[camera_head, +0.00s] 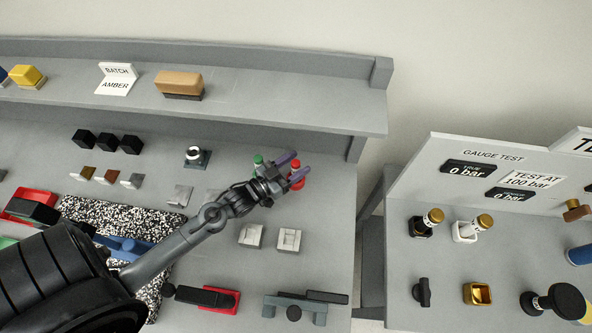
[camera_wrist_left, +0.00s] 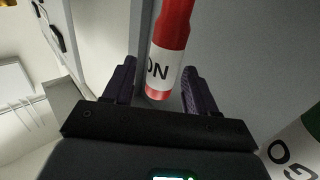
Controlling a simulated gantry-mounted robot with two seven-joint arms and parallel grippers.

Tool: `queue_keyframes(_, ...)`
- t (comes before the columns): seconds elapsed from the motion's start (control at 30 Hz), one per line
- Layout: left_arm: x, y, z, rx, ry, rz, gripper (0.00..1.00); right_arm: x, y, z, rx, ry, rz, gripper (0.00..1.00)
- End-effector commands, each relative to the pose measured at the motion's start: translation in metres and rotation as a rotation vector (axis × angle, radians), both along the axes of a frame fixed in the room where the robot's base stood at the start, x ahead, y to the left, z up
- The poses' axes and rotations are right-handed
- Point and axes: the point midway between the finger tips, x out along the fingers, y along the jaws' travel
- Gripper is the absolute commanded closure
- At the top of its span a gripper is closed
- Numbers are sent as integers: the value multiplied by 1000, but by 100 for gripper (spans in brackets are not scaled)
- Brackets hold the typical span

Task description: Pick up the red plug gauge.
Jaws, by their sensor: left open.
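The red plug gauge (camera_head: 296,168) stands at the right part of the grey bench. In the left wrist view the red plug gauge (camera_wrist_left: 174,35) has a white band with dark letters and lies between the two purple fingers. My left gripper (camera_head: 294,164) is open around it, with gaps visible beside the gauge in the left wrist view (camera_wrist_left: 159,88). A green plug gauge (camera_head: 258,160) stands just left of the red one, partly hidden by the gripper. Its white band with letters (camera_wrist_left: 296,152) shows at the lower right of the wrist view. My right gripper is not in view.
Two pale square blocks (camera_head: 288,240) lie in front of the gripper. A grey raised shelf (camera_head: 250,100) runs behind, holding a tan block (camera_head: 179,84) and a BATCH AMBER sign (camera_head: 117,79). A gauge test station (camera_head: 470,250) stands across a gap to the right.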

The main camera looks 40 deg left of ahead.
Motion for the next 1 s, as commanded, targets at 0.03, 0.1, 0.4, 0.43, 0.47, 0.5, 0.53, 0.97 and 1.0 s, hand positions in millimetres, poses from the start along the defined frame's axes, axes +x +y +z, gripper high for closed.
queue_keyframes(0.03,3,-1,0,0,-1,0,43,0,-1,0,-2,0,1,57)
queue_keyframes(0.1,4,-1,0,0,0,-1,43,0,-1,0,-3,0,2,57)
queue_keyframes(0.4,3,-1,0,0,0,-1,60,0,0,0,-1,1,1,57)
queue_keyframes(0.43,3,-1,0,0,0,-1,64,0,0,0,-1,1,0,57)
queue_keyframes(0.47,3,-1,0,0,0,-1,69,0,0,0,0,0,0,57)
queue_keyframes(0.5,3,-1,0,0,0,-1,75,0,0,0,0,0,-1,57)
queue_keyframes(0.53,3,-1,0,0,0,-1,80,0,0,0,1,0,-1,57)
queue_keyframes(0.97,3,-1,2,0,-2,-1,100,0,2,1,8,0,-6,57)
queue_keyframes(1.0,3,-1,2,0,-2,-1,100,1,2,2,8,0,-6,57)
